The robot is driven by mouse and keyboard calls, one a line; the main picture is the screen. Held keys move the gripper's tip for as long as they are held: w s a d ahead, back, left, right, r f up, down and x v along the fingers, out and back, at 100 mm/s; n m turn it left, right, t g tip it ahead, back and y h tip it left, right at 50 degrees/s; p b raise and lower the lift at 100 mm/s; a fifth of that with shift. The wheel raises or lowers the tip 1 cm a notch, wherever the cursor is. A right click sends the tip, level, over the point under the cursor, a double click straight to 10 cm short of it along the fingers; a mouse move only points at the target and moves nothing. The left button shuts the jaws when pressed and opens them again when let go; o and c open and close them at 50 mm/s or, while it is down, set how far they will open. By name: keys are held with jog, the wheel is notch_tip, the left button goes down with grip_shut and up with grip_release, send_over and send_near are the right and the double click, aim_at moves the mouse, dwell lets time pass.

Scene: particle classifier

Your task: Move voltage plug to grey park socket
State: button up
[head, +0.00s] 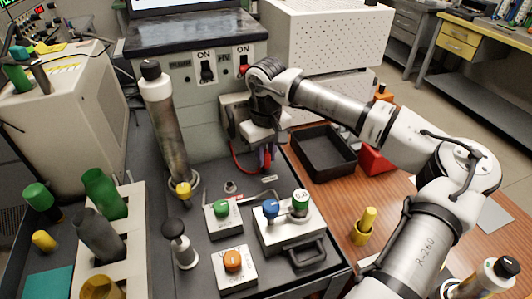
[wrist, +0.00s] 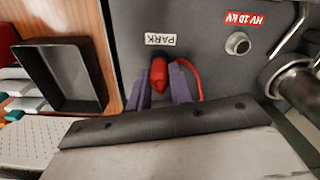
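The red voltage plug (wrist: 158,77) is between the two purple fingers of my gripper (wrist: 160,86) in the wrist view. The fingers lie close against both sides of it, and its red cable (wrist: 196,75) loops to the right. The plug is just beside the PARK label (wrist: 160,39). The grey park socket is not visible, and I cannot tell whether the plug is seated in it. In the head view my gripper (head: 265,158) points down above the dark panel, near the white label (head: 270,179). The metal HV 10 kV socket (wrist: 238,43) is empty.
A black tray (head: 323,153) stands to the right on the wooden table. A tall metal cylinder (head: 164,120) stands left of my gripper. Boxes with green (head: 222,207), blue (head: 270,208) and orange (head: 232,261) knobs sit nearer on the panel.

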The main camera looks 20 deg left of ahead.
aim_at(266, 153)
jog(key=o, duration=0.5)
notch_tip(266, 153, up, 14)
jog(key=b, duration=0.1)
jog(key=shift+f, duration=0.1)
dwell(0.4)
